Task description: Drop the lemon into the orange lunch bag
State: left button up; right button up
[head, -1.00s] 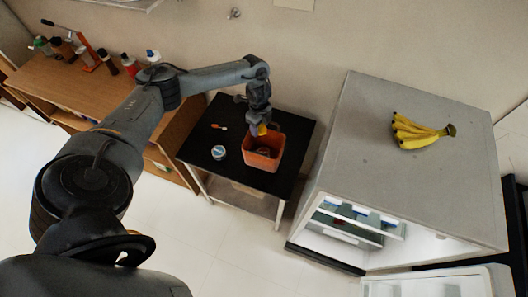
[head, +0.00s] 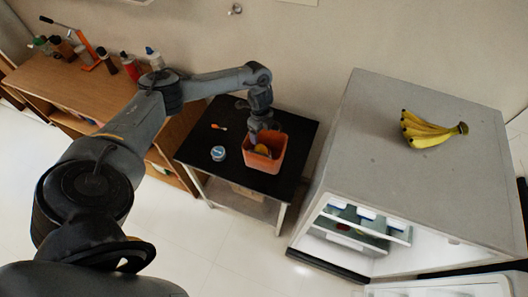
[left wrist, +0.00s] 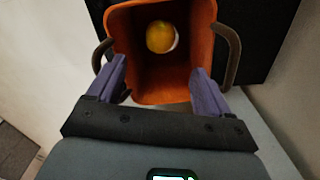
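The orange lunch bag (head: 279,152) stands open on the black table top. The yellow lemon (head: 262,149) is inside the bag's walls. In the left wrist view the lemon (left wrist: 160,37) shows within the orange bag (left wrist: 201,40), apart from my fingers, with something pale partly hidden beneath it. I cannot tell whether it rests on the bottom. My left gripper (head: 256,136) is over the bag's left back side. In the wrist view its purple fingers are spread wide and empty (left wrist: 160,78). My right gripper is not in view.
A round tin (head: 218,153) and a small orange-tipped item (head: 218,127) lie on the black table (head: 200,165). A fridge (head: 375,130) with bananas (head: 432,130) on top stands to the right. A wooden cabinet (head: 70,95) with bottles is at left.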

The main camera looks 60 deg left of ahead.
pick_arm(q)
jog(key=shift+o, duration=0.2)
notch_tip(320, 180, up, 11)
jog(key=p, duration=0.2)
dwell(0.4)
dwell(0.5)
